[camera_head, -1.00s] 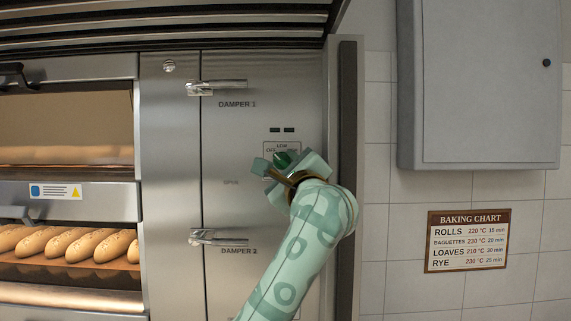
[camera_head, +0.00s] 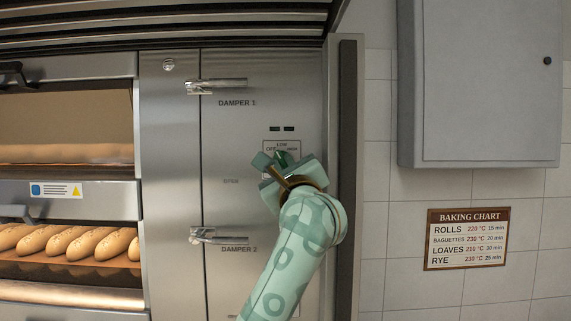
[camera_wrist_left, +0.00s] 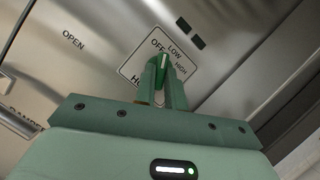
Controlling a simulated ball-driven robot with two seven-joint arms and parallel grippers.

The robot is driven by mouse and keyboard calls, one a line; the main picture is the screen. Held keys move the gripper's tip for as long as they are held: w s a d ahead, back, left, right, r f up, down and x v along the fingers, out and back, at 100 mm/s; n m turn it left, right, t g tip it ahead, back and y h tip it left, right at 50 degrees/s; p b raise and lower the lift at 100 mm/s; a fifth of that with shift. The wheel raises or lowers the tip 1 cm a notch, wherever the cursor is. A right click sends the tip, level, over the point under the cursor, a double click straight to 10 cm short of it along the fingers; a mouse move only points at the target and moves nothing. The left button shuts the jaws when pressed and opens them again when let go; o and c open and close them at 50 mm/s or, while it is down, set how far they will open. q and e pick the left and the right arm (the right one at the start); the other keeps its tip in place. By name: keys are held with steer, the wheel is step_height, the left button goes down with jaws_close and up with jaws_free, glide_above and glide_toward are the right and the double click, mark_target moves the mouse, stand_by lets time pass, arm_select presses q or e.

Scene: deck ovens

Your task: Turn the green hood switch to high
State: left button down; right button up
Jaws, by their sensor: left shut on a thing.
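The green hood switch (camera_wrist_left: 164,64) sits on a white label plate marked OFF, LOW and HIGH on the steel oven panel. In the left wrist view its white pointer line lies between OFF and LOW. My left gripper (camera_wrist_left: 164,82) is shut on the switch, one finger on each side. In the head view the left gripper (camera_head: 279,165) covers the lower part of the label plate (camera_head: 282,147), and only a bit of the green switch (camera_head: 282,156) shows. My right gripper is in neither view.
Damper 1 handle (camera_head: 216,86) and damper 2 handle (camera_head: 218,237) stick out left of the switch. A dark vertical post (camera_head: 348,130) stands close on the right. A grey wall cabinet (camera_head: 480,80) and the baking chart (camera_head: 467,240) are farther right.

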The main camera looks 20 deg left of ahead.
arm_select(q)
steer(key=m+t+p, duration=0.1)
steer(key=m, duration=0.1)
steer(key=shift+a+m+h, duration=0.1)
steer(key=shift+m+h, duration=0.2)
steer(key=shift+h, duration=0.1)
steer(key=m+h+p, duration=0.2)
steer(key=m+p, duration=0.3)
steer(key=m+t+h+p, duration=0.1)
steer(key=m+h+p, duration=0.2)
steer(key=m+p, duration=0.1)
steer(key=a+m+h+p, duration=0.1)
steer(key=m+h+p, duration=0.1)
steer(key=m+p, duration=0.3)
steer(key=shift+s+r+m+t+h+p, duration=0.2)
steer(key=shift+m+t+h+p, duration=0.15)
steer(key=shift+m, duration=0.45)
steer(key=shift+f+m+h+p, duration=0.15)
steer(key=shift+m+h+p, duration=0.7)
steer(key=shift+m, duration=0.85)
steer(key=shift+g, duration=0.45)
steer(key=c, duration=1.5)
jaws_free()
steer(key=shift+o, duration=0.2)
steer(key=b+v, duration=0.4)
steer(key=v, duration=1.2)
steer(key=shift+s+b, duration=0.15)
steer(key=shift+b, duration=0.15)
